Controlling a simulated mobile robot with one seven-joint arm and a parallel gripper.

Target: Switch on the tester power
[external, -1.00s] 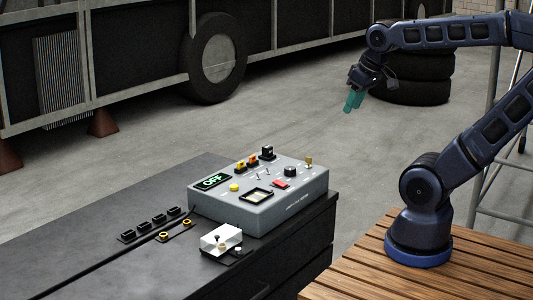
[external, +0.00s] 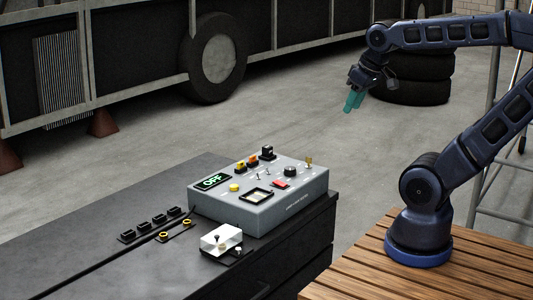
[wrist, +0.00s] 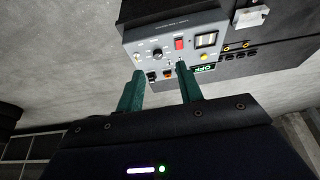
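The tester (external: 262,212) is a grey box on a dark bench, and its green display (external: 212,181) reads OFF. Its panel carries a red rocker switch (external: 280,184), a black knob (external: 290,171), small toggles, a yellow button (external: 234,187) and a meter window (external: 256,195). The tester also shows in the wrist view (wrist: 150,38), with the red switch (wrist: 180,43) beyond my fingertips. My gripper (external: 353,101) hangs in the air, up and to the right of the tester and apart from it. Its two green fingers (wrist: 160,68) are spread, with nothing between them.
A clear-covered box (external: 221,240) stands on the bench in front of the tester. Black connectors (external: 158,220) and yellow rings (external: 175,230) lie to its left. Stacked tyres (external: 415,80) stand behind my arm. The slatted wooden surface (external: 400,283) carries my base.

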